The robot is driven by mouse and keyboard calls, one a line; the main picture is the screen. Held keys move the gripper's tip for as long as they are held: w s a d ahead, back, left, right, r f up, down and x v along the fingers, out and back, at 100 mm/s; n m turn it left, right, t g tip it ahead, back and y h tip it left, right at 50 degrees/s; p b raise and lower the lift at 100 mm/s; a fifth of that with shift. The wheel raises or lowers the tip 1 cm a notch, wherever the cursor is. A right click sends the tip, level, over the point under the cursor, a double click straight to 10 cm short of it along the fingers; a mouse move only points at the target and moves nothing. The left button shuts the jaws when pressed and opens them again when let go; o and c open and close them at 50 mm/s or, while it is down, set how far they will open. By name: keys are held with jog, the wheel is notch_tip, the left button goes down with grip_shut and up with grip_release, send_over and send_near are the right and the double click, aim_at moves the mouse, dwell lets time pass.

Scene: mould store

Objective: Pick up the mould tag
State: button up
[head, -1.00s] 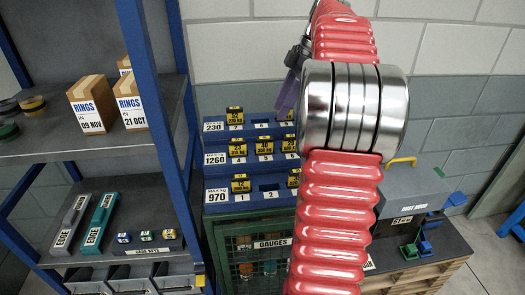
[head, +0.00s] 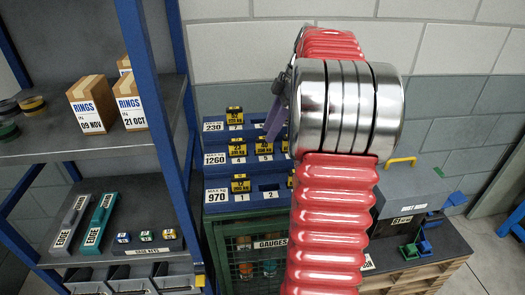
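Several small black-and-yellow tags stand in a stepped blue rack in the head view; I cannot tell which one is the mould tag. One tag (head: 235,116) is on the top step marked 230, one (head: 238,147) on the middle step marked 1260, and one (head: 240,183) on the bottom step marked 970. My red and silver arm crosses in front of the rack's right side and hides part of it. My gripper (head: 274,122) shows only in part, as a purple piece left of the arm, over the top step. Its finger opening is not clear.
The blue rack (head: 216,196) stands on a green mesh cabinet (head: 228,231) marked GAUGES. A blue-framed shelf (head: 140,80) at left holds boxes, rings and edge gauges. A grey box (head: 412,188) sits on a bench at right, behind my arm.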

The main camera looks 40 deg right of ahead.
aim_at(264, 137)
jog(key=shift+x, duration=2.35)
jog(key=shift+w+r, duration=0.1)
jog(key=shift+w, duration=0.05)
jog(key=shift+c, duration=0.5)
grip_shut()
